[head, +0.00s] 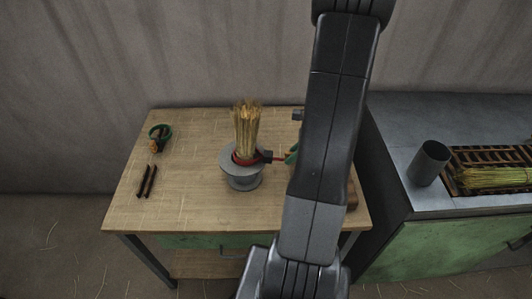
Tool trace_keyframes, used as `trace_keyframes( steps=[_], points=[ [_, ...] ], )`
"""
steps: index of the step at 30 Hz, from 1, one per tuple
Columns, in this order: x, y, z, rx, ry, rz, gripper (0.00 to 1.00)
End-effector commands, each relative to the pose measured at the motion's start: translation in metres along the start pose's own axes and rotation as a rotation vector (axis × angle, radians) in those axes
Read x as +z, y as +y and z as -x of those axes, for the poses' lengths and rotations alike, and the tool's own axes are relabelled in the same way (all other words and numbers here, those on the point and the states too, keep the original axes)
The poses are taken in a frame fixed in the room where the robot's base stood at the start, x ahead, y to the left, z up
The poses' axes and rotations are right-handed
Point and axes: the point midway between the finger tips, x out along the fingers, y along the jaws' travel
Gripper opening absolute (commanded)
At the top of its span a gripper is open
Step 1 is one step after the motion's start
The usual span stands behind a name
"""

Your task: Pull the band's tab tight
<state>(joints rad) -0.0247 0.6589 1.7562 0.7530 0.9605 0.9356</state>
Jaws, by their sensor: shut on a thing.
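A bundle of straw (247,127) stands upright in a grey round holder (242,178) on the wooden table. A red band (243,159) goes around the bundle's lower part, with a small dark block (267,156) on its right side. The band's red tab (279,159) sticks out to the right from the block. My gripper (290,156) is at the tab's right end, shut on it. My arm hides most of the gripper, so the grip itself shows poorly. I cannot tell how snug the band is.
At right, a bench holds a grey cup (429,163) and straw (495,178) on a slatted rack. The table's front left is clear.

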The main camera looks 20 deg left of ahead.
Motion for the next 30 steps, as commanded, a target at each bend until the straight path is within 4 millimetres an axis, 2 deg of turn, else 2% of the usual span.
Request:
trace_keyframes(
  steps=[21, 22, 27, 28, 30],
  points=[
    [-0.0048, 0.0001, 0.0035, 0.0, 0.0, 0.0, 0.0],
    [-0.0048, 0.0001, 0.0035, 0.0, 0.0, 0.0, 0.16],
    [-0.0048, 0.0, 0.0035, 0.0, 0.0, 0.0, 0.49],
    [-0.0048, 0.0, 0.0035, 0.0, 0.0, 0.0, 0.55],
    [-0.0048, 0.0001, 0.0035, 0.0, 0.0, 0.0, 0.55]
  ],
)
